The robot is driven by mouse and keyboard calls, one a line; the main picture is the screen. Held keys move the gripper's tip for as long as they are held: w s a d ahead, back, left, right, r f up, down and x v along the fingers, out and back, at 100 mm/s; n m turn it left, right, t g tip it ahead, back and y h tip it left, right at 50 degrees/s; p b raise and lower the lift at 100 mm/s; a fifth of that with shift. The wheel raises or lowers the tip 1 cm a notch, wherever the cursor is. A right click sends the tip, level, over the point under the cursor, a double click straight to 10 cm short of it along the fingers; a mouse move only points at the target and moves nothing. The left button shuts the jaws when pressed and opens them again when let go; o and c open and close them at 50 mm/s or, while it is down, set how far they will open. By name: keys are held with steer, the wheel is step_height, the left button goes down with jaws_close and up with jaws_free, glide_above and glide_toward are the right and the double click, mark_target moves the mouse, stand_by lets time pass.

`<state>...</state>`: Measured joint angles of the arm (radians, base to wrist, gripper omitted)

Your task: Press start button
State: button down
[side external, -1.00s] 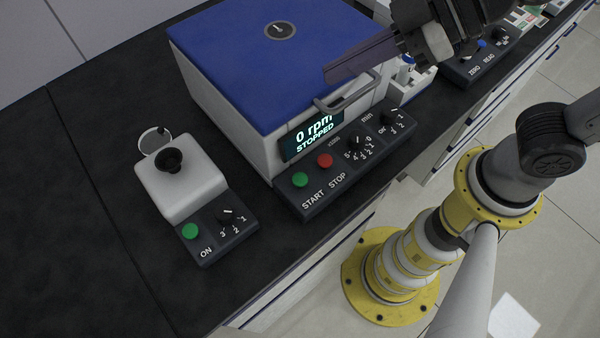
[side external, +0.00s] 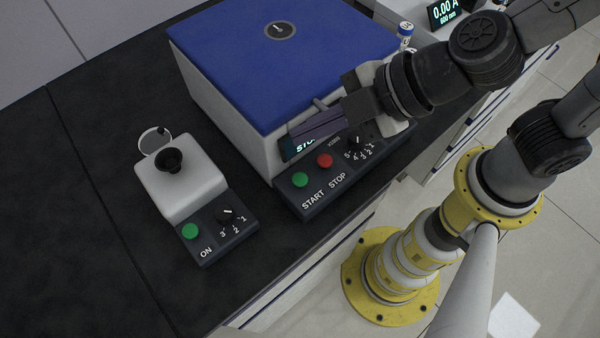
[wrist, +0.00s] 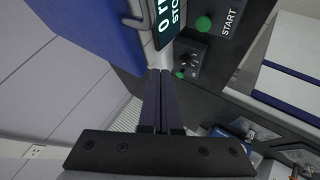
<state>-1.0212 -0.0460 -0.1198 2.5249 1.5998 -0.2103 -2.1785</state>
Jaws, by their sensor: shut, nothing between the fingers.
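The green START button (side external: 300,180) is on the sloped front panel of the blue-lidded centrifuge (side external: 280,55), left of the red STOP button (side external: 325,160). In the wrist view the green START button (wrist: 203,24) shows at the top, right of the display. My gripper (side external: 290,133) is shut and empty, its dark fingers pointing left in front of the display (side external: 293,148), which they partly cover. The fingertips are above and apart from the START button. In the wrist view my gripper (wrist: 160,75) shows its two fingers together.
A white vortex-type device (side external: 180,180) with its own green ON button (side external: 190,231) and dial stands at the left. The centrifuge handle (side external: 325,105) is close to my fingers. Dark bench top (side external: 80,230) is clear at the left.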

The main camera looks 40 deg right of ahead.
mark_target(298, 176)
steer(key=shift+f, duration=0.1)
steer(key=shift+f, duration=4.3)
steer(key=shift+f, duration=0.1)
steer(key=shift+f, duration=0.3)
steer(key=shift+f, duration=0.95)
stand_by(0.4)
steer(key=shift+r, duration=1.35)
steer(key=shift+r, duration=2.5)
